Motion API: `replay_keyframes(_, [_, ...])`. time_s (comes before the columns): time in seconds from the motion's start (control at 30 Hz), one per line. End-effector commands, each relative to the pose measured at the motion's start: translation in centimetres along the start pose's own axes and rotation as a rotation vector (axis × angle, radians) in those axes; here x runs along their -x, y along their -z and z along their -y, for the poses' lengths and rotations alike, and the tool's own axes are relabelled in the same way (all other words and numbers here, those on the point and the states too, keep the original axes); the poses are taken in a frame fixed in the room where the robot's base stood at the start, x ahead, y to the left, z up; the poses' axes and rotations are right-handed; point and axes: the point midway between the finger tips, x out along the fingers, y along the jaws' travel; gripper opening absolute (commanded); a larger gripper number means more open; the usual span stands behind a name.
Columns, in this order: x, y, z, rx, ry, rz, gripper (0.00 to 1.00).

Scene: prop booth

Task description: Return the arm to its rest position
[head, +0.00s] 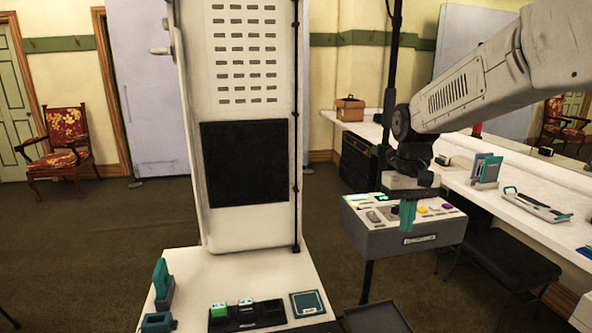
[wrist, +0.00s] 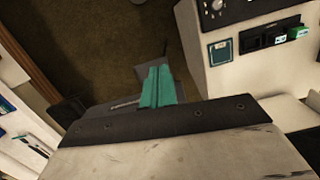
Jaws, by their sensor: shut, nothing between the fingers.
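My gripper (head: 407,214) hangs fingers-down from my arm, which enters from the upper right of the head view. Its teal fingers are together with nothing between them. In the head view they overlap the front of a grey control box (head: 385,243) on a stand; I cannot tell the gap between them. In the wrist view the shut fingers (wrist: 157,86) point toward dark floor, with grey surfaces close behind them.
A white surface of my body carries a black tray (head: 262,318), a teal square (head: 307,304) and a teal holder (head: 162,285). A long white counter (head: 455,180) runs along the right wall. A dark bench (head: 510,265) stands below it. Brown floor (head: 90,235) is open at left.

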Motion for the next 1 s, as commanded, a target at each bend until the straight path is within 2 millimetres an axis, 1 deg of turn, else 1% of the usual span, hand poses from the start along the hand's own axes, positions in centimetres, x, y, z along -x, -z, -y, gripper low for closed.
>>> replay_keyframes(0.03, [0.3,-2.0,0.0,-0.007,0.000,-0.003,0.00])
replay_keyframes(0.1, [0.4,-4.4,0.1,-0.016,0.000,-0.005,0.00])
replay_keyframes(0.3, [0.4,-11.2,0.2,-0.041,0.000,-0.019,0.00])
replay_keyframes(0.5, [-0.4,-17.5,0.5,-0.061,-0.001,-0.044,0.00])
replay_keyframes(0.7, [-1.7,-23.1,0.7,-0.078,-0.002,-0.081,0.00])
replay_keyframes(0.8, [-2.4,-25.6,0.8,-0.085,-0.003,-0.106,0.00])
replay_keyframes(0.9, [-3.0,-27.6,0.9,-0.089,-0.004,-0.135,0.00])
replay_keyframes(1.0, [-3.2,-28.9,1.0,-0.092,-0.005,-0.168,0.00])
